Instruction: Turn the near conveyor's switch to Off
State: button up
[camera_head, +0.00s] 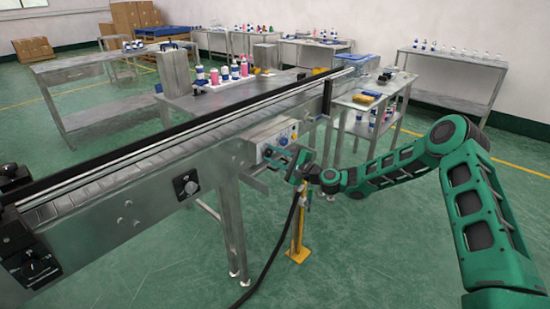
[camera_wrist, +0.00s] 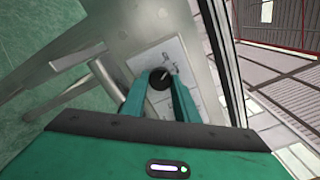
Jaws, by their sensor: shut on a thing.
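A pale pointer shows on the knob, tilted to the upper right. The knob sits on a light plate (camera_wrist: 186,60). In the head view the fingers hide the gripped knob, and its label cannot be read.
Another black knob on a plate (camera_head: 186,185) is on the conveyor's side, further left. A dark box with a dial (camera_head: 32,267) is at the left edge. A yellow stand (camera_head: 299,235) and a black cable (camera_head: 277,250) are below my gripper. Green floor is open at the front.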

jog(key=shift+s+a+n, duration=0.1)
jog(key=shift+a+n, duration=0.1)
jog(key=shift+n, duration=1.7)
jog(key=o, duration=1.1)
jog(key=shift+a, duration=0.1)
jog(key=shift+c, duration=0.2)
jog(key=shift+s+d, duration=0.2)
jog(key=shift+d, duration=0.4)
jog(key=v, duration=0.9)
jog(key=shift+s+d, duration=0.25)
jog(key=shift+s, duration=0.05)
jog(key=shift+n, duration=0.3)
